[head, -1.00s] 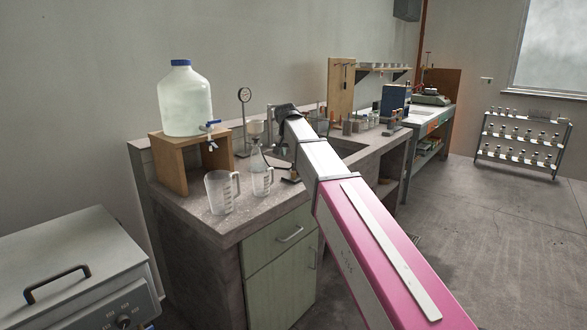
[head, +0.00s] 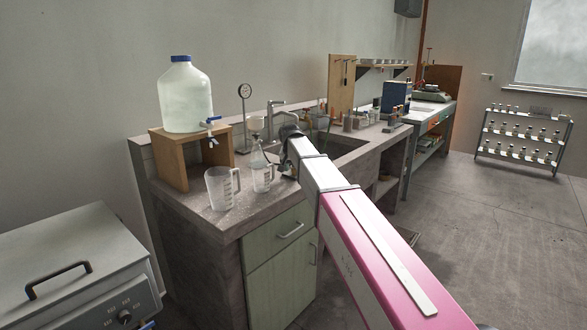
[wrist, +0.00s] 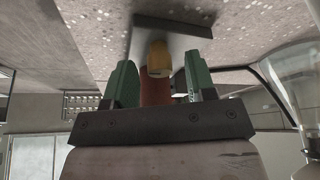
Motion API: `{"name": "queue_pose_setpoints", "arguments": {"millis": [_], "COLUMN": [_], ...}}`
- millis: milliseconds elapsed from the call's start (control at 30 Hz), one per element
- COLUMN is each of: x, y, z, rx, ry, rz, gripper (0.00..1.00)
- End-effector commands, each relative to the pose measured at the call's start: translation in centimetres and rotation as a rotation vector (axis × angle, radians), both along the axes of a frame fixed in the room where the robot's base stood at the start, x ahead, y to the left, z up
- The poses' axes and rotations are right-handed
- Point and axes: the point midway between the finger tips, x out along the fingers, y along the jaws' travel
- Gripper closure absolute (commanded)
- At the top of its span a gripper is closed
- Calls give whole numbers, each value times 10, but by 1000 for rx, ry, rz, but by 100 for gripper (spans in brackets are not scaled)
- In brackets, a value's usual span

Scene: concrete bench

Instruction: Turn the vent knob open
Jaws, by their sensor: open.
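In the wrist view, my gripper (wrist: 160,64) is open, with one green finger on each side of a small fitting. The fitting has a rounded yellow-orange piece (wrist: 158,55), apparently the vent knob, and a reddish-brown cylinder (wrist: 156,91) nearer the camera. A dark flat plate (wrist: 172,25) lies beyond it against the speckled bench top. I cannot tell whether either finger touches the fitting. In the head view, my wrist is over the bench near the sink, and the fingers and knob are mostly hidden.
Clear glassware (wrist: 296,80) stands close on the right in the wrist view.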

Motion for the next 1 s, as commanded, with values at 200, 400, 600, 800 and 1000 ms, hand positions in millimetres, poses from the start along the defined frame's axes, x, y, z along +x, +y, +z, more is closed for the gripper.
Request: {"name": "queue_pose_setpoints", "arguments": {"millis": [200, 400, 600, 800, 1000], "x": [0, 0, 0, -1, -1], "y": [0, 0, 0, -1, -3], "z": [0, 0, 1, 1, 1], "rx": [0, 0, 1, 0, 1], "ry": [0, 0, 0, 0, 0], "rz": [0, 0, 22, 106, 260], "gripper": [72, 99, 99, 98, 98]}}
